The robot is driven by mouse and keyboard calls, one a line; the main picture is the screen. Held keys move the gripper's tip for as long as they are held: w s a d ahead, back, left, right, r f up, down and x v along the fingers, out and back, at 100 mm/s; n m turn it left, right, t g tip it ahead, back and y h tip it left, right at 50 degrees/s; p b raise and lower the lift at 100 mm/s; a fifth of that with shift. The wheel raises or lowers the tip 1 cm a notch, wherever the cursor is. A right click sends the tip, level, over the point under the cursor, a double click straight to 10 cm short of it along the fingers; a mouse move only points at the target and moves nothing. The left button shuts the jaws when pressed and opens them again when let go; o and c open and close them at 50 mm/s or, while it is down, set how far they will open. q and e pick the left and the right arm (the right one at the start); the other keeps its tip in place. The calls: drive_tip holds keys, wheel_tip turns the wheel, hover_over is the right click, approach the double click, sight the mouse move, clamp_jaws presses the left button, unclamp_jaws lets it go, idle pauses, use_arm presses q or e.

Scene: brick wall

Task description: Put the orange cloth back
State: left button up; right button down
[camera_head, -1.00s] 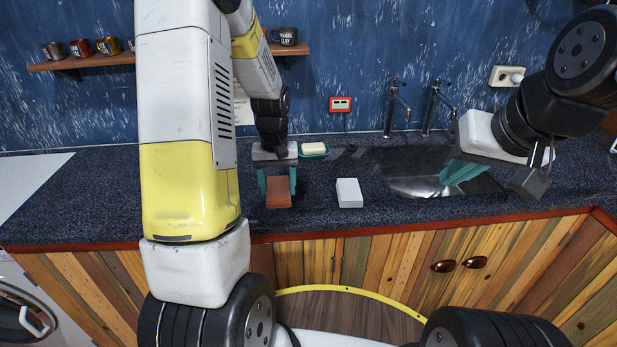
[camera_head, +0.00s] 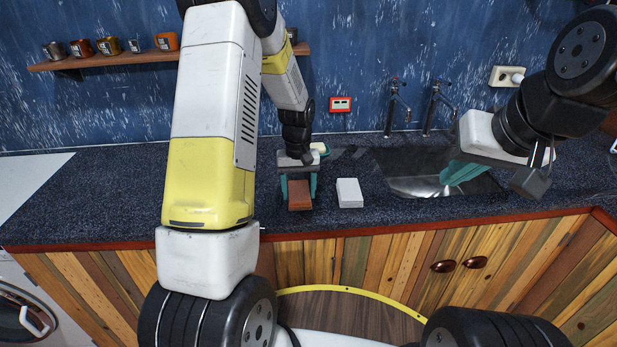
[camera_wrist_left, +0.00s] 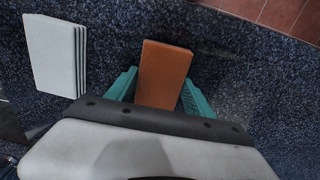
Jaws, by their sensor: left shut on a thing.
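The orange cloth (camera_head: 299,195) is a folded, block-like brownish-orange piece. My left gripper (camera_head: 298,188) is over the counter with its teal fingers on either side of the cloth, shut on it. In the left wrist view the cloth (camera_wrist_left: 163,75) sticks out from between the fingers. Whether it touches the counter is hard to tell. A stack of white cloths (camera_head: 349,193) lies just to the right, and it also shows in the left wrist view (camera_wrist_left: 54,55). My right gripper (camera_head: 464,171) hangs over the sink, its teal fingers seen from the side; their gap is unclear.
The sink (camera_head: 411,186) with two taps (camera_head: 394,108) is right of the white stack. A soap bar (camera_head: 319,148) is partly hidden behind my left gripper. A shelf (camera_head: 120,60) holds several mugs on the wall. The counter's left part is clear.

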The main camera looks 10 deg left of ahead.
sight(299, 192)
use_arm(q)
drive_tip(key=shift+f, duration=0.15)
drive_tip(key=o, duration=1.4)
drive_tip(key=shift+o, duration=0.2)
drive_tip(key=s+r+t, duration=0.1)
drive_tip(key=s+r, duration=0.1)
drive_tip(key=r, duration=0.7)
drive_tip(key=s+r, duration=0.3)
drive_tip(key=r, duration=0.7)
drive_tip(key=s+d+r+m+t+h, duration=0.1)
drive_tip(key=s+r, duration=0.3)
drive_tip(key=s, duration=0.5)
drive_tip(key=s+d+r+m+t+h, duration=0.1)
drive_tip(key=s+r+t, duration=0.3)
drive_tip(key=s, duration=0.6)
drive_tip(key=shift+m, duration=0.9)
